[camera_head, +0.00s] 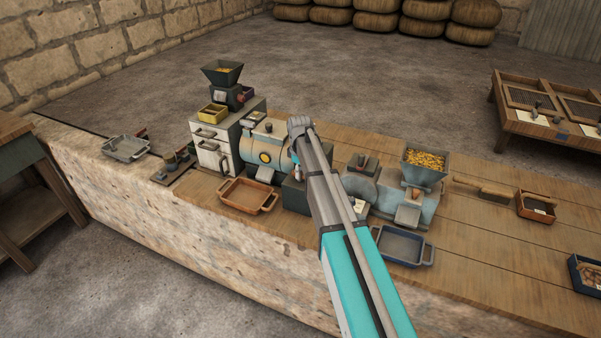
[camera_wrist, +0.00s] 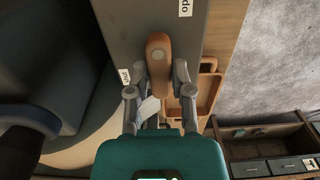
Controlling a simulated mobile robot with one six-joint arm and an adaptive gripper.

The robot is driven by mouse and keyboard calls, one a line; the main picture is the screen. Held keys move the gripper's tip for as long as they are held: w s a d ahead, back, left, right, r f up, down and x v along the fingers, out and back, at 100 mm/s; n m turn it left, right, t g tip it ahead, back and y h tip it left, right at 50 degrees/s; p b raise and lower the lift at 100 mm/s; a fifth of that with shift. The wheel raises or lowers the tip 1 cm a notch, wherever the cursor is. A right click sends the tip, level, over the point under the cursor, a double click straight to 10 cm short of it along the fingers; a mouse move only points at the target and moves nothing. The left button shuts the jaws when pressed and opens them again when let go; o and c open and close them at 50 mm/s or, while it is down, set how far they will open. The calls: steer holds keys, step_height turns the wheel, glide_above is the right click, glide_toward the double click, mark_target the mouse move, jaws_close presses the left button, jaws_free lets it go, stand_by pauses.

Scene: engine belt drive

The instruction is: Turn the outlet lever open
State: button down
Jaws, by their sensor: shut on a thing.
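In the wrist view an orange-brown lever (camera_wrist: 158,48) stands against a dark grey panel (camera_wrist: 125,30), its length running up and down the picture. A white label reading "open" upside down (camera_wrist: 185,8) is at the panel's upper right. Another white label, apparently "shut" (camera_wrist: 124,76), is to the left of the lever. My gripper (camera_wrist: 161,76) is closed around the lever, one finger on each side.
A brown tray (camera_head: 248,196) sits in front of the blue-grey machine (camera_head: 262,150); it also shows in the wrist view (camera_wrist: 208,92). A hopper with yellow grain (camera_head: 425,164) and a blue-rimmed tray (camera_head: 402,246) stand right of my arm.

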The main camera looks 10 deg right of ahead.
steer(key=shift+s, duration=0.15)
steer(key=c, duration=0.5)
jaws_free()
steer(key=shift+n, duration=0.4)
steer(key=n, duration=0.9)
step_height(320, 180, up, 14)
steer(key=p, duration=1.4)
steer(key=shift+s+a+f+m+b, duration=0.1)
steer(key=shift+s+f+m+b, duration=3.25)
steer(key=shift+s+f+b, duration=1.1)
steer(key=shift+s+a+f+m+b, duration=0.15)
steer(key=shift+s+f+m+b, duration=3.45)
steer(key=shift+s, duration=1.5)
steer(key=shift+s+a+f+m+b, duration=0.1)
steer(key=shift+s+f+m+b, duration=3.05)
steer(key=shift+s+f+b, duration=1.4)
